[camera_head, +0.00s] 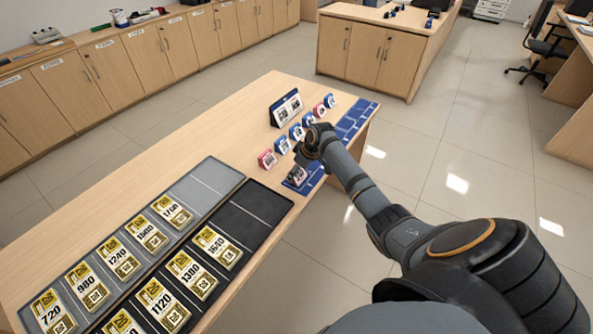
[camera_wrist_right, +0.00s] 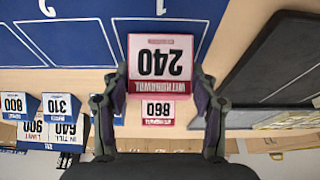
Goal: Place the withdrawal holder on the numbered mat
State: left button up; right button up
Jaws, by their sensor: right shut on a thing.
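My right gripper (camera_head: 306,160) is shut on a pink-framed withdrawal holder (camera_wrist_right: 160,68) reading 240. In the right wrist view it appears upside down between the two fingers (camera_wrist_right: 161,98). The blue numbered mat (camera_wrist_right: 80,42) lies behind it, with white dividing lines and the numerals 1 and 2. The holder overlaps the section marked 1; I cannot tell whether it touches the mat. In the head view the mat (camera_head: 353,121) runs along the counter's right edge, and my arm covers part of it. My left gripper is in neither view.
A second pink withdrawal holder (camera_wrist_right: 158,112) reads 860. Several blue holders (camera_wrist_right: 62,107) stand in the same row, below a larger display sign (camera_head: 286,108). Dark trays (camera_head: 250,208) with numbered gold cards fill the counter's near left. Bare wood (camera_head: 215,135) lies behind them.

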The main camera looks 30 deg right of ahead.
jog(key=shift+f, duration=0.2)
jog(key=o, duration=1.1)
jog(key=shift+o, duration=0.2)
jog(key=shift+r, duration=0.1)
jog(key=v, duration=1.2)
jog(key=shift+s, duration=0.15)
